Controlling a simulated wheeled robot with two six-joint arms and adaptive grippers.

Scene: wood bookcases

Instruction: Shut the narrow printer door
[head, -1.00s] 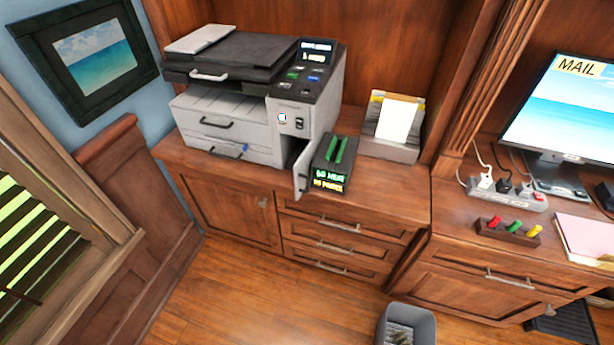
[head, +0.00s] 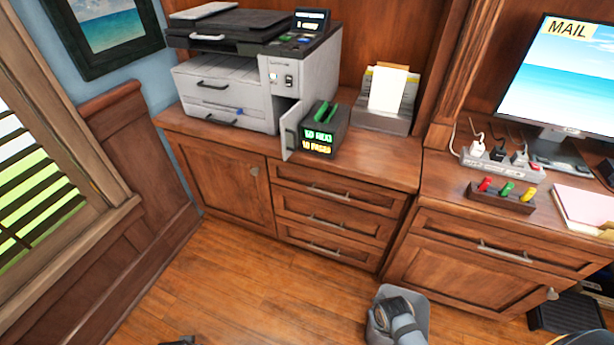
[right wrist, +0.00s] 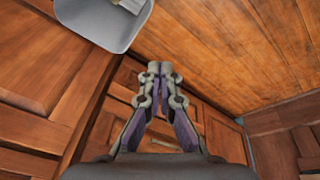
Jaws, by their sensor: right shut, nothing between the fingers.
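The narrow printer door (head: 290,133) stands open at the front right of the grey and black printer (head: 284,78). It juts out toward me, with a dark gap behind it and a black box (head: 325,128) with green handles and lit text just to its right. My right gripper (right wrist: 159,68) is shut and empty in the right wrist view, away from the door. In the head view a grey part of my right arm (head: 398,318) shows low, right of centre. A small dark tip (head: 178,341) at the bottom edge looks like my left gripper, mostly cut off.
A grey bin (head: 420,298) stands on the floor, partly behind my arm; it also shows in the right wrist view (right wrist: 95,22). A paper holder (head: 386,118) stands right of the black box. Drawers (head: 330,222) are shut below. The floor at centre left is clear.

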